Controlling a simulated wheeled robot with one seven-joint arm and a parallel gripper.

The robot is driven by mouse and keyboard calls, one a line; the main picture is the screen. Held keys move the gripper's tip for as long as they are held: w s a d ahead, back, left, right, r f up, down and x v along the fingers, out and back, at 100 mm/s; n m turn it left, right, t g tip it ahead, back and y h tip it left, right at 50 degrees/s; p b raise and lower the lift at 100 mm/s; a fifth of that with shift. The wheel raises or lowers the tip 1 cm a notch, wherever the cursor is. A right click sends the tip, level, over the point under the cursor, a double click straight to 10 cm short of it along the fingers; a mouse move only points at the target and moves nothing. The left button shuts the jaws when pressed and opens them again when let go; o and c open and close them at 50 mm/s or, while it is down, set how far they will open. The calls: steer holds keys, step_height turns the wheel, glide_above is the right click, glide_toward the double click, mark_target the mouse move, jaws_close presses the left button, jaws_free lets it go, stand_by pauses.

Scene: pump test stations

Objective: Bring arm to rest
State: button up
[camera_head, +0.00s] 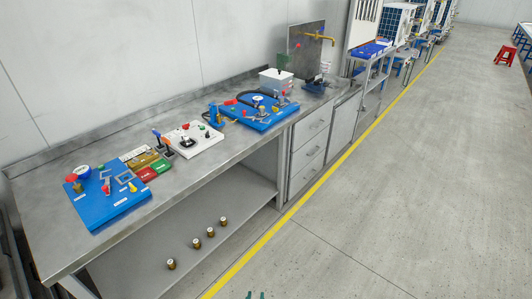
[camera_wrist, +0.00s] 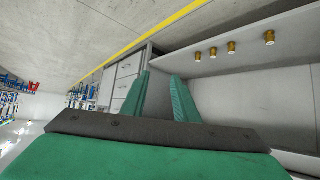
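My gripper (camera_wrist: 161,78) shows in the wrist view with two green fingers set apart and nothing between them. The rest of my arm is hidden there. The grey metal workbench (camera_head: 200,172) runs along the wall on the left, and my gripper appears clear of it.
The benchtop holds a blue pump board (camera_head: 120,203), a white board (camera_head: 206,143) and another blue board (camera_head: 250,118). Several brass fittings (camera_head: 197,244) stand on the lower shelf (camera_head: 240,199). Drawers (camera_head: 309,142) adjoin. The floor right of the yellow line (camera_head: 330,168) is open; a red stool (camera_head: 505,54) stands far off.

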steer(key=s+d+r+n+t+y, duration=0.1)
steer(key=s+d+r, duration=0.15)
steer(key=s, duration=0.65)
steer(key=s+d+r+t, duration=0.1)
steer(key=s+r, duration=0.2)
steer(key=s, duration=0.6)
steer(key=s+r+t, duration=0.2)
steer(key=s+r, duration=1.2)
steer(key=r, duration=0.4)
steer(key=shift+d+r+t, duration=0.2)
steer(key=shift+t, duration=0.2)
steer(key=shift+s, duration=0.1)
